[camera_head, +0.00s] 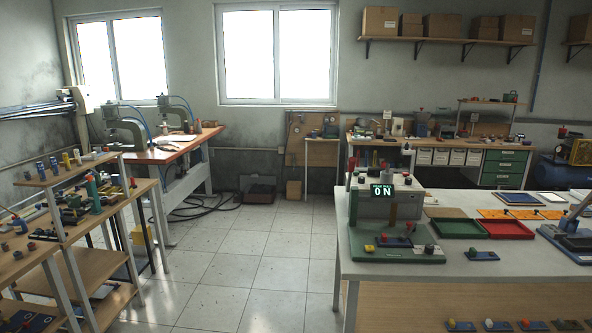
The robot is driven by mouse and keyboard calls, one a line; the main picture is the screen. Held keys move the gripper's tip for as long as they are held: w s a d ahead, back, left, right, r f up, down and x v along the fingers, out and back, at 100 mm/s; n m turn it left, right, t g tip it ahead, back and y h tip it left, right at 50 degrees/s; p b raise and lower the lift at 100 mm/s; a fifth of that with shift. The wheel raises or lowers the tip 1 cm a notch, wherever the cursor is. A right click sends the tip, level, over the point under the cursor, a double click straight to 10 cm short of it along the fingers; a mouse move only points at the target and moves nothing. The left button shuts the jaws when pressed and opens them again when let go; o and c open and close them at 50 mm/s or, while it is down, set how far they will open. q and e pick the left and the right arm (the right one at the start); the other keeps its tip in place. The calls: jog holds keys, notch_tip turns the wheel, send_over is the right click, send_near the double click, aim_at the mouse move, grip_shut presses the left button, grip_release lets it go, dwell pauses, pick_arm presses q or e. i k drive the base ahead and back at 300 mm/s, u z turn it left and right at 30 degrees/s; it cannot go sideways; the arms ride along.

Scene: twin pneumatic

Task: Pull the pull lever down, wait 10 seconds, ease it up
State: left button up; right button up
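I cannot tell for sure which part is the pull lever. A green test stand (398,252) on the near right table carries a small display (381,191) that reads 0 N under a small line of text. Small coloured knobs show on its top and base. A grey lever arm (580,211) slants up from a blue-based device (572,240) at the right edge, partly cut off. Two grey-green presses stand on the orange-topped bench at the back left, a nearer one (122,128) and a farther one (176,112). Neither of my grippers is in view.
A tiled floor aisle (235,265) is open between the left shelf rack (70,187) and the right table. A green tray (457,228) and a red tray (507,229) lie on the right table. A black hose (215,205) lies on the floor by the orange-topped bench (165,150).

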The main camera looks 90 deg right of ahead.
aim_at(352, 160)
jog(key=u, duration=1.1)
jog(key=i, duration=0.1)
jog(key=z, duration=2.5)
jog(key=i, duration=0.3)
jog(key=z, duration=2.05)
jog(key=k, duration=0.6)
jog(key=z, duration=0.5)
jog(key=i, duration=1.6)
jog(key=u, duration=0.5)
